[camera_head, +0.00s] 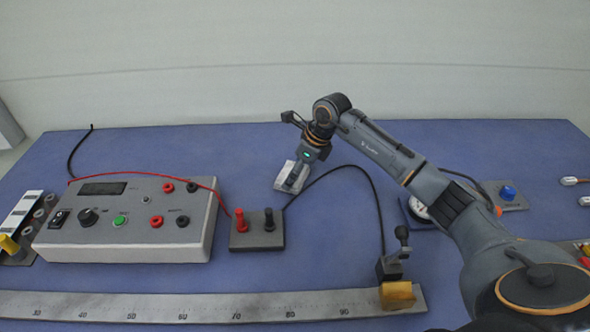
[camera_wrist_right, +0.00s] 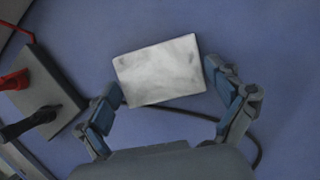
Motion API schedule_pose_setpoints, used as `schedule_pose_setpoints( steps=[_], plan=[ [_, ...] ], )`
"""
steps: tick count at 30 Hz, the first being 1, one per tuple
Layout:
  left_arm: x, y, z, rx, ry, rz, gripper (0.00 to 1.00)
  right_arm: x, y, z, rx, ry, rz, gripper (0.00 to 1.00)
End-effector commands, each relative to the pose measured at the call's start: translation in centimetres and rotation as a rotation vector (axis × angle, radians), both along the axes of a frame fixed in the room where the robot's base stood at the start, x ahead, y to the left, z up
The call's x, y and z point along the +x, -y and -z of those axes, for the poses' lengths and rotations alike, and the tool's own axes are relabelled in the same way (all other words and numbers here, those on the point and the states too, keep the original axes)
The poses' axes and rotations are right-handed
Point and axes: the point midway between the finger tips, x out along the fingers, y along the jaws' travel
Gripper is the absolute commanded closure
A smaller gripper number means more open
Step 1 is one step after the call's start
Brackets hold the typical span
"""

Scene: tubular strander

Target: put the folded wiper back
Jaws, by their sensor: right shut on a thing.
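The folded wiper is a pale grey-white, smudged rectangle (camera_wrist_right: 160,70). It also shows in the head view (camera_head: 281,181), low over the blue table behind the small terminal block. My right gripper (camera_wrist_right: 163,82) is shut on the wiper, with one finger at each short side. In the head view the right gripper (camera_head: 297,172) points down and hides part of the wiper. I cannot tell whether the wiper touches the table. My left gripper is not in view.
A grey meter box (camera_head: 130,218) stands at the left. The terminal block (camera_head: 257,240) with red and black posts is in front of the gripper. A black cable (camera_head: 372,185) curves close by. A long ruler (camera_head: 210,306) lies along the front. The table's back middle (camera_head: 240,150) is clear.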

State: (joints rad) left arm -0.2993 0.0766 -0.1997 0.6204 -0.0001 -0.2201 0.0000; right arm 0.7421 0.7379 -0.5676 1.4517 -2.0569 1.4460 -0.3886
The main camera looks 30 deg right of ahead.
Motion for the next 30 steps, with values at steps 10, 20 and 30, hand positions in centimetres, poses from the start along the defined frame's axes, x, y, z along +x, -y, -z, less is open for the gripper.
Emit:
schedule_pose_setpoints(
  steps=[10, 20, 30],
  plan=[
    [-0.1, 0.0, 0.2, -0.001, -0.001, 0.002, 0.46, 0.0, 0.0, 0.2, 0.000, 0.000, 0.000, 0.00],
    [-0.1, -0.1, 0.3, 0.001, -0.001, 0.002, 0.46, -0.4, 0.6, -1.7, -0.003, 0.005, 0.002, 0.00],
    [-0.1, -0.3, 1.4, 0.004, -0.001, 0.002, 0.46, -2.5, 2.4, -8.3, -0.003, 0.005, 0.002, 0.00]
  ],
)
